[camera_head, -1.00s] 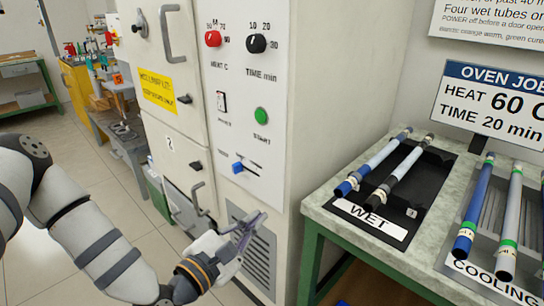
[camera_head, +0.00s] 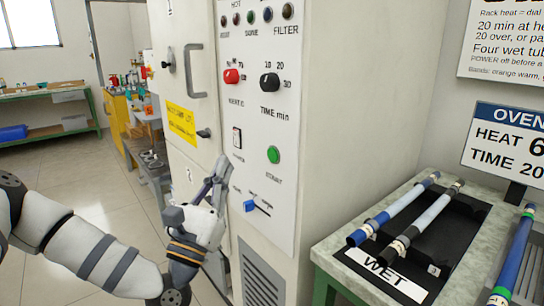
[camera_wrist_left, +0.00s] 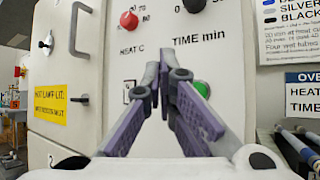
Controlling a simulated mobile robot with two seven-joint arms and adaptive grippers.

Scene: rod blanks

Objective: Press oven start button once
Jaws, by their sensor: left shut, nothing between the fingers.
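The green round start button (camera_head: 273,155) sits on the white oven control panel (camera_head: 258,110), below the black time knob (camera_head: 270,82). In the left wrist view the button (camera_wrist_left: 202,89) is partly hidden behind the right finger. My left gripper (camera_head: 220,165) is shut and empty, with its fingers pointing up in front of the oven, left of and a little below the button in the head view. In the left wrist view its fingertips (camera_wrist_left: 164,66) meet in front of the panel. I see no contact with the button. My right gripper is not in view.
Oven doors with handles (camera_head: 196,70) lie left. A bench with a black WET tray (camera_head: 437,271) and rods stands right.

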